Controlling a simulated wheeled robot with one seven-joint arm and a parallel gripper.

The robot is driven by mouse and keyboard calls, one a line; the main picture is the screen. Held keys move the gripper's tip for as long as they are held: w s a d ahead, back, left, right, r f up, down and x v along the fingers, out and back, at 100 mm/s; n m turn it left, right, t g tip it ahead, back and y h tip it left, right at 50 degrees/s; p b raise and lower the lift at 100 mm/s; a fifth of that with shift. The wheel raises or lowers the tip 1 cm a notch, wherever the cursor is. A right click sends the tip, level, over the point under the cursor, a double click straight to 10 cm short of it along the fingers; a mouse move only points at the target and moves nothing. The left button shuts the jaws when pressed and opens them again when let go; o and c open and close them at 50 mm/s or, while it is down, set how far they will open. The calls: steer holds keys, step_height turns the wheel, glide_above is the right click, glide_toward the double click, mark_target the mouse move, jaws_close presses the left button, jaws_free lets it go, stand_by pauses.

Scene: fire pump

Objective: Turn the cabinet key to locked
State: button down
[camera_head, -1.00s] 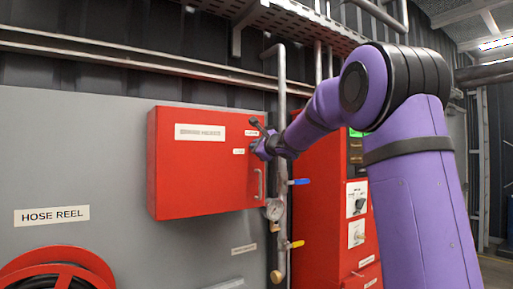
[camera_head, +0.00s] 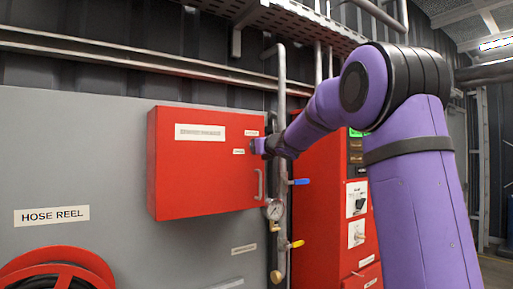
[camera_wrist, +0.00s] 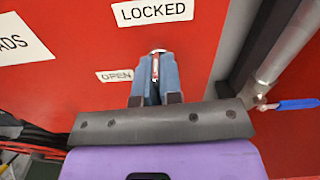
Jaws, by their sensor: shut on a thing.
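The red cabinet (camera_head: 200,175) hangs on the grey wall panel with its door closed. My gripper (camera_head: 258,146) is at the right part of its front, by the lock. In the wrist view, my gripper (camera_wrist: 155,72) has both blue-grey fingers shut on the key (camera_wrist: 155,68). Only a thin reddish strip and a metal piece at the tips show of the key; the rest is hidden between the fingers. The LOCKED label (camera_wrist: 152,11) is straight above the fingertips, and the OPEN label (camera_wrist: 114,76) is to their left. The gripped strip looks nearly upright, in line with LOCKED.
The cabinet's handle (camera_head: 259,184) is just below my gripper. A vertical pipe (camera_head: 281,110) with a gauge (camera_head: 274,210), a blue lever (camera_head: 300,182) and a yellow lever (camera_head: 296,244) runs close to the right. A hose reel (camera_head: 60,270) is at lower left.

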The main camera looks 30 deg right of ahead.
steer(key=shift+m, duration=0.5)
steer(key=c, duration=1.3)
jaws_free()
steer(key=s, duration=1)
steer(key=shift+s+d, duration=0.2)
steer(key=shift+s, duration=0.2)
